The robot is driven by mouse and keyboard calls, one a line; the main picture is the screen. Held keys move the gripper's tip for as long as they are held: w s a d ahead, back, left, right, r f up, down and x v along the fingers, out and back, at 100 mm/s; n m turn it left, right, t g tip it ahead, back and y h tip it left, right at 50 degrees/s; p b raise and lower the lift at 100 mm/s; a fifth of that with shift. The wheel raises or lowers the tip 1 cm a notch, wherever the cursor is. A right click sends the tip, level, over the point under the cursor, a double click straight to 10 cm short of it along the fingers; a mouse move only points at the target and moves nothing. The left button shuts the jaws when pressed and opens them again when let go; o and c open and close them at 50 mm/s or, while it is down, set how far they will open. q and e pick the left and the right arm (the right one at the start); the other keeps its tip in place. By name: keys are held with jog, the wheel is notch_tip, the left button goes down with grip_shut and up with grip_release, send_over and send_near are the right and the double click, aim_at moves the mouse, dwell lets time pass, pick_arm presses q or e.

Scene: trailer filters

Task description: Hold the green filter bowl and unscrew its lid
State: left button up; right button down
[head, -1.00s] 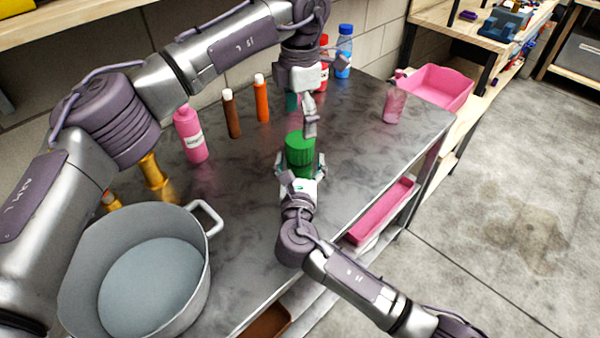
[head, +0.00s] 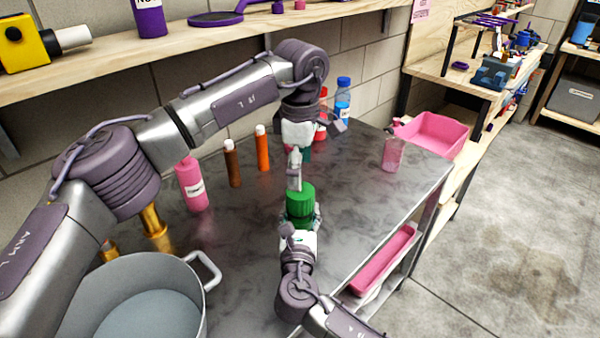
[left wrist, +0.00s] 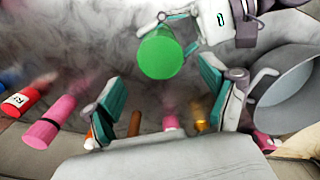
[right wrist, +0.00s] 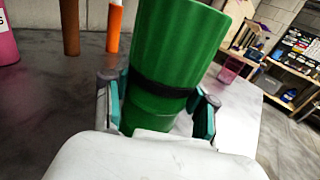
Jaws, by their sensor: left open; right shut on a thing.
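The green filter bowl (right wrist: 155,113) stands upright on the dark metal table, with its ribbed green lid (right wrist: 180,45) on top and a dark band between them. The lid also shows in the head view (head: 300,200) and from above in the left wrist view (left wrist: 160,53). My right gripper (right wrist: 160,110) is shut on the bowl's lower part, one finger on each side. My left gripper (head: 295,178) is above and just behind the lid in the head view. In the left wrist view its fingers (left wrist: 160,95) are spread and empty, and the lid lies beyond them, apart.
A large metal pot (head: 150,270) stands at the front left. A pink bottle (head: 191,184), a brown bottle (head: 232,165) and an orange bottle (head: 262,150) stand behind. A pink spray bottle (head: 392,154) and a pink bin (head: 437,135) are at the right. Table around the bowl is mostly clear.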

aim_at(300, 197)
pick_arm(q)
jog(key=m, duration=0.6)
jog(key=shift+m, duration=0.4)
jog(key=m, duration=1.2)
jog(key=shift+m, duration=0.4)
jog(key=shift+f, duration=0.6)
notch_tip(300, 197, down, 7)
jog(key=shift+r, duration=0.1)
